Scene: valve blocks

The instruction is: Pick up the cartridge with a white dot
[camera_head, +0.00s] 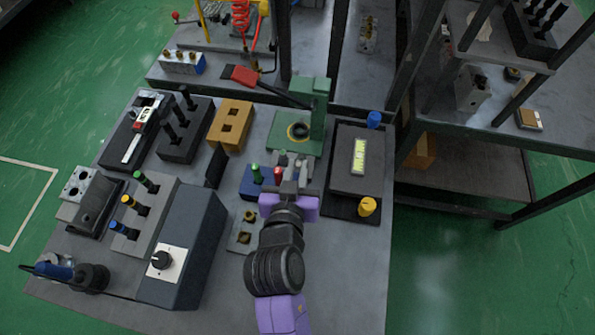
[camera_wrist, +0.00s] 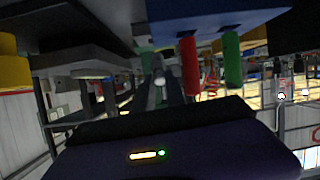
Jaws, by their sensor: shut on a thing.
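My gripper (camera_head: 292,172) is in the middle of the bench, just right of a blue valve block (camera_head: 256,188). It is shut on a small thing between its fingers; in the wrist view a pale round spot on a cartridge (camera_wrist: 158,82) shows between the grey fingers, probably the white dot. The rest of that cartridge is hidden by the fingers. A green cartridge (camera_head: 256,172) and a red cartridge (camera_head: 277,175) stand in the blue block. In the wrist view the red one (camera_wrist: 188,65) and green one (camera_wrist: 232,58) point down from the block (camera_wrist: 195,18).
A green press (camera_head: 318,105) stands just behind my gripper. A dark box (camera_head: 358,160) with a yellow knob (camera_head: 367,207) is to the right. A grey block (camera_head: 150,212) with coloured cartridges and a switch box (camera_head: 188,245) are left. Bare bench lies at front right.

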